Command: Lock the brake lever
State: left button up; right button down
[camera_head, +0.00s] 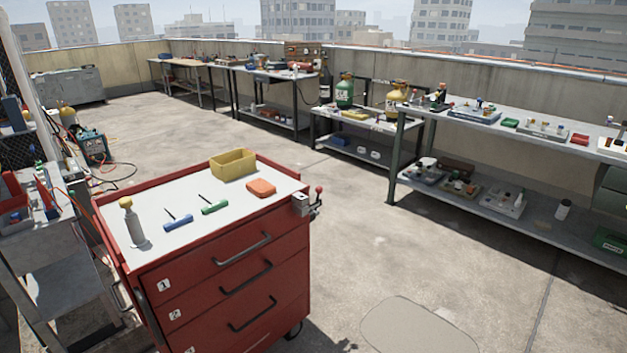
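A small lever with a red knob (319,190) stands roughly upright at the right front corner of the red tool cart (225,268). It is beside a small grey box (300,204) fixed to that corner. I take this to be the brake lever. A dark caster (293,329) shows under the cart's right front corner. Neither of my grippers is in view.
A cluttered grey shelf unit (45,262) stands close at left. Workbenches (500,205) line the wall. The floor right of the cart is clear.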

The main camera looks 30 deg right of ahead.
aim_at(319, 189)
jog(key=i+l+u, duration=0.15)
jog(key=l, duration=0.45)
jog(key=i+l+u, duration=0.15)
jog(key=i+l, duration=0.2)
jog(key=l, duration=0.3)
jog(key=i+l+u, duration=0.15)
jog(key=l, duration=0.55)
jog(key=i+l+u, duration=0.15)
jog(key=l, duration=0.5)
jog(key=i+l+u, duration=0.15)
jog(key=l, duration=0.6)
jog(key=i+l+u, duration=0.1)
jog(key=l, duration=0.6)
jog(key=i+l+u, duration=0.15)
jog(key=l, duration=0.6)
